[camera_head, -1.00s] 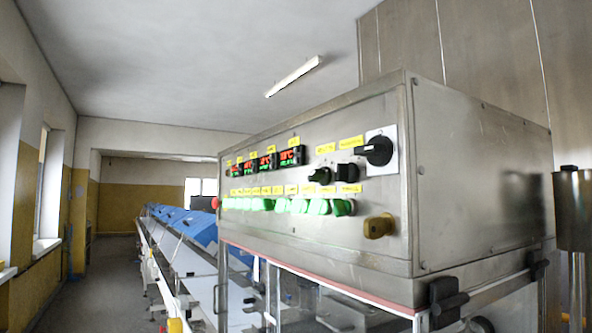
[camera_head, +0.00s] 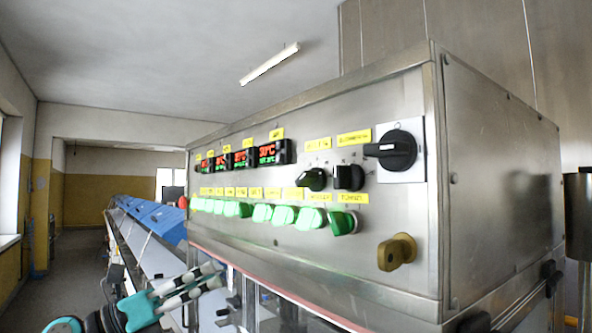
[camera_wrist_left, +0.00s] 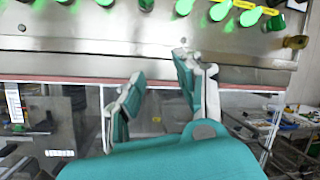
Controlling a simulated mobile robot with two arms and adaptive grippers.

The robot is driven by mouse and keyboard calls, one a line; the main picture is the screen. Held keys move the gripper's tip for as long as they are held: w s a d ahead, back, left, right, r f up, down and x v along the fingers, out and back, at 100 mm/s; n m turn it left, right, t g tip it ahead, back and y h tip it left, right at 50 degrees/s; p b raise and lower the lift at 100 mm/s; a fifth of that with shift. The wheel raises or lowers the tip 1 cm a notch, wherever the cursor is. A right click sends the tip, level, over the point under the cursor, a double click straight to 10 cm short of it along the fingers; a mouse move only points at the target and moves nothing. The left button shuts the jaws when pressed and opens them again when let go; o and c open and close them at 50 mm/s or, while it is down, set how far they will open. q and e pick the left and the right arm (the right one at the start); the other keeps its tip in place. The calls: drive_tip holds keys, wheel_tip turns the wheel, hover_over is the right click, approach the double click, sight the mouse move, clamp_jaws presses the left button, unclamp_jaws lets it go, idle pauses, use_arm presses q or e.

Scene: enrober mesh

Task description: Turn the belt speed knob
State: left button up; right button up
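The steel control box carries two small black knobs, a left one (camera_head: 313,180) and a right one (camera_head: 349,177), under yellow labels too small to read. A larger black rotary switch (camera_head: 397,150) sits on a white plate at the upper right. I cannot tell which one is the belt speed knob. My left gripper (camera_head: 216,274), teal with grey fingers, is below and left of the knobs, apart from the panel. In the left wrist view its fingers (camera_wrist_left: 160,68) stand apart with nothing between them, below the green buttons. My right gripper is not in view.
A row of lit green buttons (camera_head: 283,216) runs below red displays (camera_head: 273,152). A brass lock (camera_head: 397,252) sticks out at the lower right. Clear panels lie under the box's red lower edge. A long conveyor with blue covers (camera_head: 160,218) stretches away at left.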

use_arm(q)
drive_tip(key=s+d+r+m+g+y, duration=0.2)
drive_tip(key=s+d+r+m+g, duration=0.1)
drive_tip(key=s+r+m, duration=0.85)
drive_tip(key=m+t+y+p, duration=0.2)
drive_tip(key=m+t+y, duration=0.1)
approach(302, 177)
drive_tip(key=p+x, duration=0.6)
drive_tip(key=x, duration=0.3)
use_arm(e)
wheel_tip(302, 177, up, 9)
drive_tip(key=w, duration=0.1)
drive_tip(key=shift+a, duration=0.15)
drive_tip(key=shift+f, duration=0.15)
use_arm(q)
clamp_jaws()
